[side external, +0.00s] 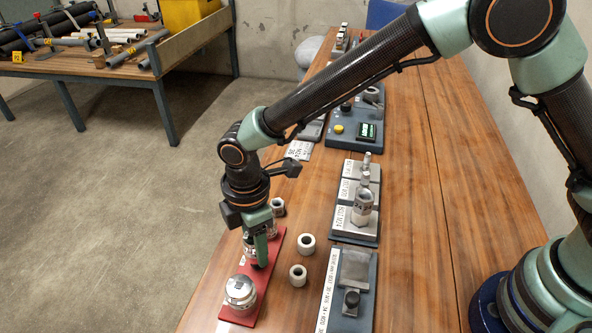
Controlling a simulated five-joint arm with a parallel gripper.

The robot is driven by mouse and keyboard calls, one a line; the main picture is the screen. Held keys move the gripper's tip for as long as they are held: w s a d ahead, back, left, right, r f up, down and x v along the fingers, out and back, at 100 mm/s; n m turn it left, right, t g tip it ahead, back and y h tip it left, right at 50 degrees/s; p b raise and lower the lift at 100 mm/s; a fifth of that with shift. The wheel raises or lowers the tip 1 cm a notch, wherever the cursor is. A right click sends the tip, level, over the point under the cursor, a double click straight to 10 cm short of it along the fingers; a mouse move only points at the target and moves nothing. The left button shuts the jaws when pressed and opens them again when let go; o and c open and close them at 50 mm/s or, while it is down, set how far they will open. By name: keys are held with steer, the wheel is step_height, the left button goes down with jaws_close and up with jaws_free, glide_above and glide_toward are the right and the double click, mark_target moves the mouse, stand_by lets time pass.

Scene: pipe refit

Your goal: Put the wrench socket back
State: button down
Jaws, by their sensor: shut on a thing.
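My gripper (262,262) points down over a long red base (272,262) near the table's left edge. It is shut on a silver cylindrical piece (249,246), apparently the wrench socket, mostly hidden by the green finger. I cannot tell whether this piece touches the red base. A wide silver cap (240,291) stands at the near end of the red base. A dark rack (366,234) with labelled grey plates is at centre right, and a stepped silver socket piece (363,205) stands upright on its near plate.
A control box (366,131) stands farther back. The table's right side is clear.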

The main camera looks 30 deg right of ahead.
steer(key=shift+f, duration=1.4)
steer(key=shift+f, duration=0.2)
steer(key=shift+c, duration=1.6)
jaws_free()
